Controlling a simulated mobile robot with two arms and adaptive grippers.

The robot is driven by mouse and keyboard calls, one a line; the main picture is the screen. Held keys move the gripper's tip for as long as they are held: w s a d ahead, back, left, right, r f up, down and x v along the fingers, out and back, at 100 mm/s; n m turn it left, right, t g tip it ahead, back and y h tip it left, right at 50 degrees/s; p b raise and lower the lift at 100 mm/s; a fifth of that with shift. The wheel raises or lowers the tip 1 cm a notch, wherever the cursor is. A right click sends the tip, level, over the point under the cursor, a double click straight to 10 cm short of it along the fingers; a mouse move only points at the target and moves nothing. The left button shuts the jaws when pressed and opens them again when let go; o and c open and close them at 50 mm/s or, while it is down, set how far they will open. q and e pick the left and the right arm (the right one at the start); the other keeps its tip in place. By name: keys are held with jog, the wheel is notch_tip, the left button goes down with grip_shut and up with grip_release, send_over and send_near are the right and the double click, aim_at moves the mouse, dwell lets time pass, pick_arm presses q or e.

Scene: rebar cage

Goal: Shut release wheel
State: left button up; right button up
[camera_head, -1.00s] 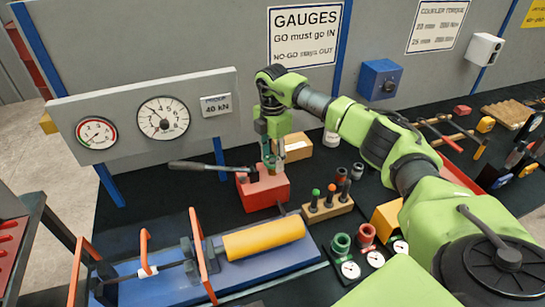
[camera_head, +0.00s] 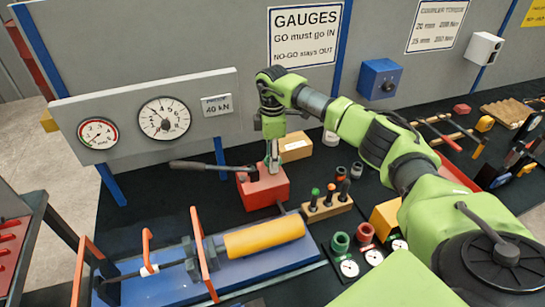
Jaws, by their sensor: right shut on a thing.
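A red hand pump block (camera_head: 265,192) stands on the dark bench with a black lever handle (camera_head: 200,166) reaching out to the left. My right gripper (camera_head: 271,168) points straight down at the top of the red block. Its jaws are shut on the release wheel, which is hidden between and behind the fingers. I cannot make out the wheel's shape or how far it is turned. My left gripper is not in view.
A gauge panel (camera_head: 210,88) with two dials (camera_head: 164,118) stands behind the pump. In front lies a blue test bed (camera_head: 270,267) with a yellow cylinder (camera_head: 264,237). Close at right are a plug-gauge block (camera_head: 328,208) and a cardboard box (camera_head: 296,148).

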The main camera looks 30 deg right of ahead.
jog(key=shift+w+r, duration=0.1)
jog(key=o, duration=1.1)
notch_tip(320, 180, up, 12)
dwell(0.4)
